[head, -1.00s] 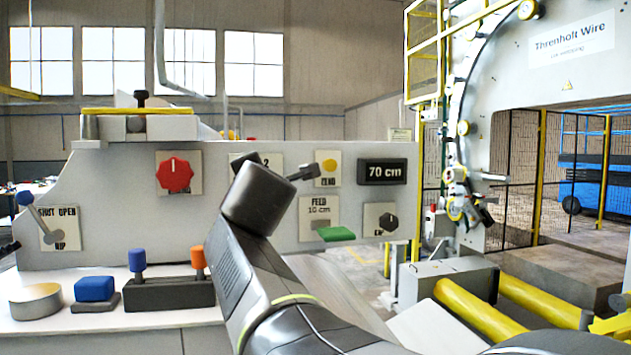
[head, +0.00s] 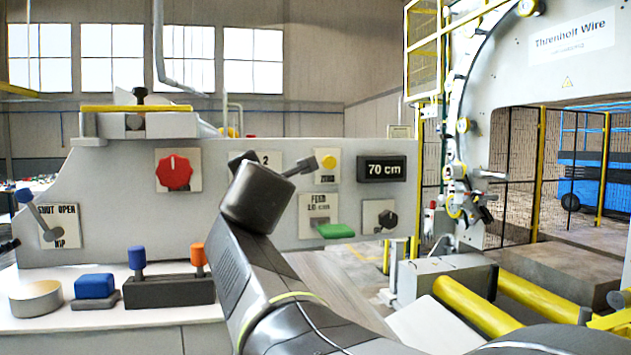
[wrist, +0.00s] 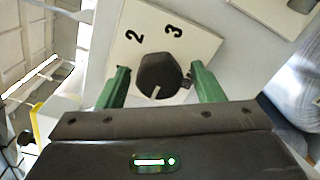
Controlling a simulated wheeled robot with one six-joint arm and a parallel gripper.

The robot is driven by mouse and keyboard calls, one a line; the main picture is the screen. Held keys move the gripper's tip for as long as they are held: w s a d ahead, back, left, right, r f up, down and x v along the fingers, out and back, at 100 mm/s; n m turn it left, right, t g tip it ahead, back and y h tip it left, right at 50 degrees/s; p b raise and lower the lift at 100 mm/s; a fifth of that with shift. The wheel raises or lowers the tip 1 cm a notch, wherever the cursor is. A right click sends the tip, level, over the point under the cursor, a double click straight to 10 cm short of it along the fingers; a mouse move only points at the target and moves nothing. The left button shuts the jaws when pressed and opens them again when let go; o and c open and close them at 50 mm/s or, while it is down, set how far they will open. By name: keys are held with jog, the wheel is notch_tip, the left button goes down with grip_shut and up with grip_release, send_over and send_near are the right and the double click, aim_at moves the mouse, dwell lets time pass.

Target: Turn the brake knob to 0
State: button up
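The brake knob (wrist: 161,76) is a dark round knob on a white plate (wrist: 205,45) with the numerals 2 and 3 visible beyond it in the wrist view. A pale mark on the knob faces the near side, slightly left in the picture. Other numerals are not visible. My gripper (wrist: 162,88) has its two green fingers on either side of the knob, with a gap visible at least on the left. It looks open around the knob. In the head view a plate with a 2 (head: 265,158) shows behind my arm, which hides most of it.
On the same panel are a red knob (head: 174,171), a yellow button (head: 328,162), a 70 cm display (head: 382,170), a green pad (head: 335,231) and a dark knob (head: 387,219). Blue and orange levers (head: 198,255) stand on the ledge below.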

jog(key=b+v, duration=0.1)
jog(key=v, duration=1.3)
jog(key=shift+w, duration=0.1)
jog(key=p+x, duration=0.1)
jog(key=x, duration=1.2)
jog(key=shift+w+a, duration=0.15)
jog(key=shift+w, duration=0.25)
jog(key=shift+s, duration=0.1)
